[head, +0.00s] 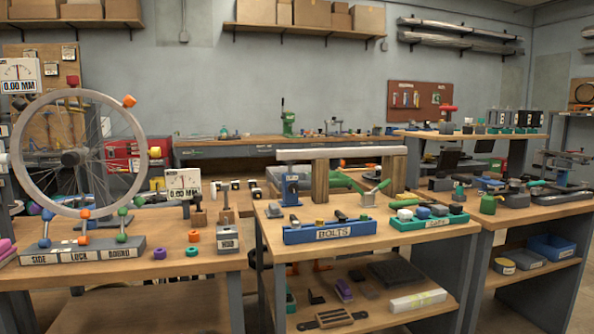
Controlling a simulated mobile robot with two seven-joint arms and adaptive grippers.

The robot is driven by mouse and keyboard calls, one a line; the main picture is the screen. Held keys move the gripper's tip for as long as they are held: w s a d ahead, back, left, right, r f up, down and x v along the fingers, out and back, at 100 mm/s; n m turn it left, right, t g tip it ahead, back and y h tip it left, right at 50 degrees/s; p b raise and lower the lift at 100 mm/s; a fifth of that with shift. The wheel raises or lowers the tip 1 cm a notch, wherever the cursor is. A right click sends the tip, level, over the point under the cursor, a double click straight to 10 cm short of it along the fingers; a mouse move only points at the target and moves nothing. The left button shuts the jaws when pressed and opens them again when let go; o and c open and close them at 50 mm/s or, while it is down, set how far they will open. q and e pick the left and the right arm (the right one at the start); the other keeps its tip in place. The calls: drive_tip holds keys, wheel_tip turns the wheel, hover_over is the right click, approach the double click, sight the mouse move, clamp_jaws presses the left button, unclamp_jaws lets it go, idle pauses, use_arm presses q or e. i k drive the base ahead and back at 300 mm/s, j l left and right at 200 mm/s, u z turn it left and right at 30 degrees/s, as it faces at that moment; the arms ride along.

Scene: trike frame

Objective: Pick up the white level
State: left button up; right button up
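A white block-shaped bar (417,300) with faint greenish marks lies on the lower shelf of the middle table, at its right front. It may be the white level, but its markings are too small to read. A longer pale bar (340,152) rests across two upright wooden blocks (320,181) on top of the same table. I cannot tell for certain which of the two is the level. Neither of my grippers shows in the head view.
The middle table (375,239) carries a blue BOLTS tray (330,233) and a green tray (430,222). A black tray (399,273) lies behind the white bar. A spoked wheel (80,153) stands on the left table. The right table's lower shelf holds bins (550,247).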

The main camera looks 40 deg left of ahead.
sight(402, 304)
drive_tip(key=i+l+u, duration=0.35)
drive_tip(key=i, duration=0.3)
drive_tip(key=i+l+u, duration=0.3)
drive_tip(key=i+l, duration=0.25)
drive_tip(key=i, duration=0.1)
